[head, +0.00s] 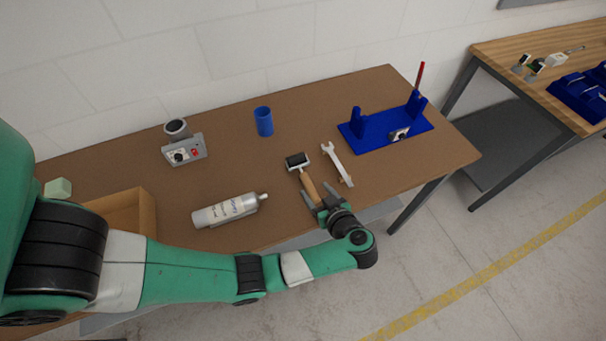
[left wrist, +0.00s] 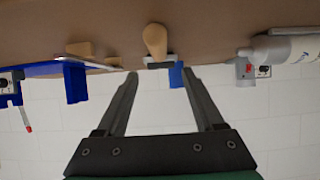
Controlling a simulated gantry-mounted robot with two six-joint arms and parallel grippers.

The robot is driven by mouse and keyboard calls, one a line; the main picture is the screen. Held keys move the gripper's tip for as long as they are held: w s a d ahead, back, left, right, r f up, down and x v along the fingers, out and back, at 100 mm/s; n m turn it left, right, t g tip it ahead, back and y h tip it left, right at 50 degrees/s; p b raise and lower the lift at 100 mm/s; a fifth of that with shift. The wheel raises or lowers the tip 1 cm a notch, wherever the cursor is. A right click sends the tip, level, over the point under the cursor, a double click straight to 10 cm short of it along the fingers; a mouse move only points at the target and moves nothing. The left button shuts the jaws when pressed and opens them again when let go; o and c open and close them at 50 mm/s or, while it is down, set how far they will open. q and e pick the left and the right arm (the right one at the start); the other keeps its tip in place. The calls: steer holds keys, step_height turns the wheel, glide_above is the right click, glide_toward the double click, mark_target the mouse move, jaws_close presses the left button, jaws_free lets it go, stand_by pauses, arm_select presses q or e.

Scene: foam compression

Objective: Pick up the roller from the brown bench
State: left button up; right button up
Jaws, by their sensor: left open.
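The roller, with a black head (head: 297,160) and a wooden handle (head: 309,187), lies on the brown bench (head: 225,100) with its handle towards the front edge. In the left wrist view the roller's wooden handle (left wrist: 155,40) shows at the top middle, ahead of the fingers. My left gripper (head: 318,197) is at the bench's front edge, by the end of the handle. In the left wrist view my left gripper (left wrist: 160,82) is open with nothing between its fingers. My right gripper is not in view.
A wrench (head: 337,164) lies just right of the roller. A silver bottle (head: 228,210) lies to its left. A blue cup (head: 263,121), a grey device (head: 184,149) and a blue stand (head: 388,128) are farther back. A wooden box (head: 145,212) is at left.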

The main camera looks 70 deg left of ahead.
mark_target(306, 179)
arm_select(q)
steer(key=x, duration=0.3)
steer(key=shift+a, duration=0.15)
steer(key=b+x, duration=0.2)
steer(key=x, duration=0.3)
steer(key=shift+a+f+b, duration=0.1)
steer(key=shift+b, duration=0.2)
jaws_close()
